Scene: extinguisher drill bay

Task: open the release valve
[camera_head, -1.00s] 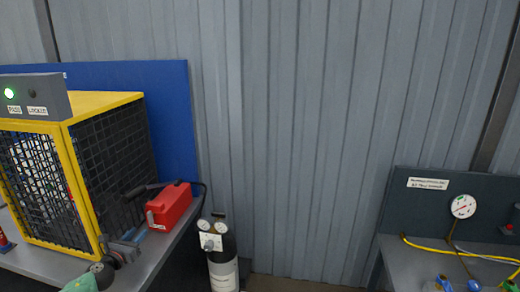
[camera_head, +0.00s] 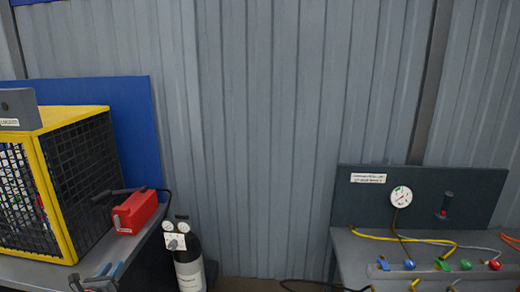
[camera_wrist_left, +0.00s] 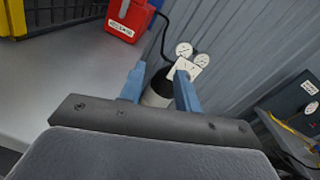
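A row of small coloured valve handles stands along the front of the right bench: blue (camera_head: 409,264), green (camera_head: 466,265) and red (camera_head: 494,265) ones among them. I cannot tell which is the release valve. A white round gauge (camera_head: 401,197) with a red needle is on the dark panel (camera_head: 480,190) behind them. My left gripper (camera_head: 111,270) is at the lower left of the head view, far from the valves. In the left wrist view its blue fingers (camera_wrist_left: 159,76) are apart with nothing between them. My right gripper is not in view.
Yellow and orange hoses (camera_head: 435,242) cross the right bench. A gap lies between the benches.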

